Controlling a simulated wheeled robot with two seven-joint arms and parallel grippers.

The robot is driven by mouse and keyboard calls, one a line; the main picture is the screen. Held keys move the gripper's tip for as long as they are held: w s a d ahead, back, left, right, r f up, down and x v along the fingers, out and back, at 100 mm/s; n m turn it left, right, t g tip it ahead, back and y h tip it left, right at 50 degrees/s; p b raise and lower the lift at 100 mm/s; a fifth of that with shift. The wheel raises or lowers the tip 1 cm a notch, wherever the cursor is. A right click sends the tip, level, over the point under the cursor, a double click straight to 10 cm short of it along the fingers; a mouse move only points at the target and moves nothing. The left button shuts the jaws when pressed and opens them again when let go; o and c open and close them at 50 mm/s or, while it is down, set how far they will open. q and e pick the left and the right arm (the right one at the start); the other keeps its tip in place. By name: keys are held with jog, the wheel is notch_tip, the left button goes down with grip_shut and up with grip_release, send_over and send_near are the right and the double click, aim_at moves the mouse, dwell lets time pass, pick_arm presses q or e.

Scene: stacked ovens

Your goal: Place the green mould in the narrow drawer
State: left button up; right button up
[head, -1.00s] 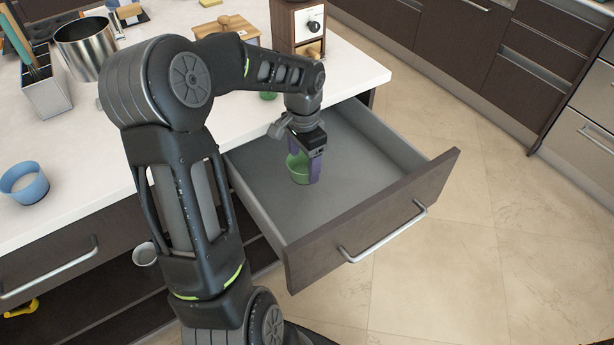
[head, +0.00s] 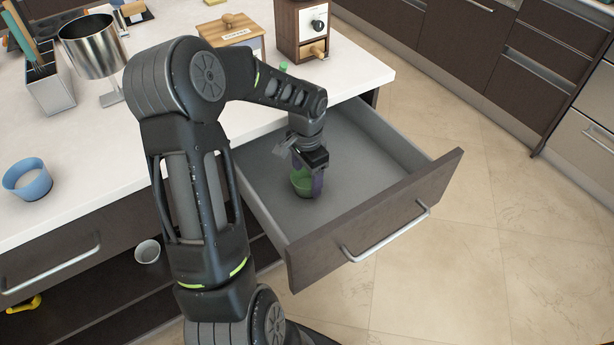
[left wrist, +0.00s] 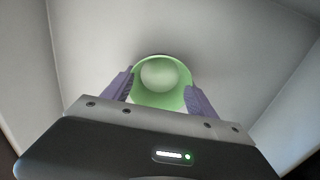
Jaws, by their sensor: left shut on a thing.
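The narrow drawer (head: 370,178) is pulled open and its grey interior is otherwise empty. My left gripper (head: 308,185) is down inside the drawer, shut on the green mould (head: 300,182). In the left wrist view the gripper (left wrist: 160,97) has its purple fingers on both sides of the round green mould (left wrist: 160,64), whose hollow middle faces the camera. The mould is at or just above the drawer floor; I cannot tell whether it touches. My right gripper is not in view.
On the white counter stand a blue mould (head: 27,180), a metal cup-like vessel (head: 92,48), a utensil holder (head: 45,85), a wooden-lidded box (head: 232,34) and a wooden grinder (head: 301,28). A white cup (head: 147,251) is on the open shelf below. The floor right of the drawer is clear.

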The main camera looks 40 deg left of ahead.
aim_at(307, 187)
pick_arm(q)
jog(key=shift+f, duration=0.2)
jog(key=o, duration=1.5)
jog(key=shift+o, duration=0.2)
jog(key=shift+r, duration=0.2)
notch_tip(307, 187, up, 12)
